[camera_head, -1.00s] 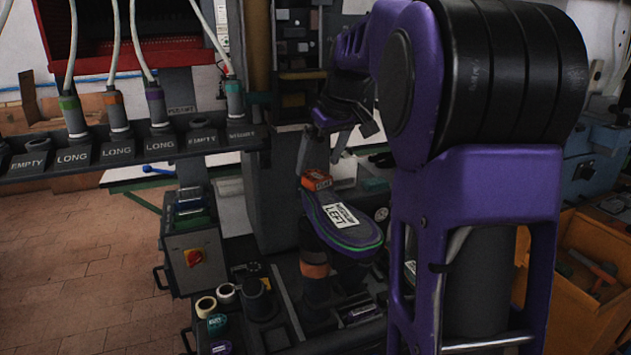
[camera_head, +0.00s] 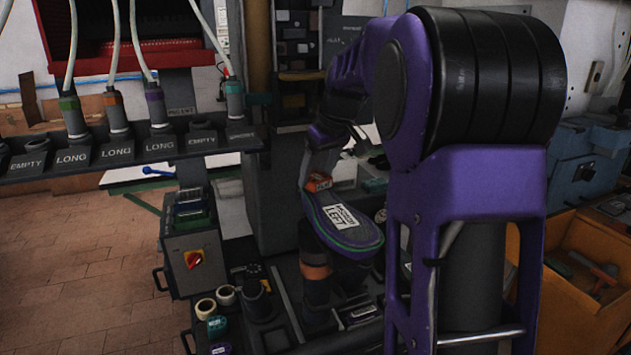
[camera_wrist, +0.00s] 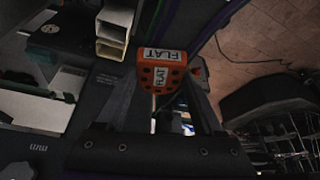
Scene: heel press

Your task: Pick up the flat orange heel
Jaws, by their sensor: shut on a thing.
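In the wrist view the orange heel (camera_wrist: 162,72) carries white FLAT labels and sits between my fingers. My gripper (camera_wrist: 160,95) is shut on it. In the head view my gripper (camera_head: 320,165) is small and partly hidden by the arm. Whether the heel touches the sole or other things beneath it I cannot tell.
The sole rests on a dark post with an orange band (camera_head: 315,270). A rack with LONG and EMPTY labels (camera_head: 115,150) hangs at left. Tape rolls (camera_head: 206,308) lie at the front. An orange bin (camera_head: 575,270) stands at right.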

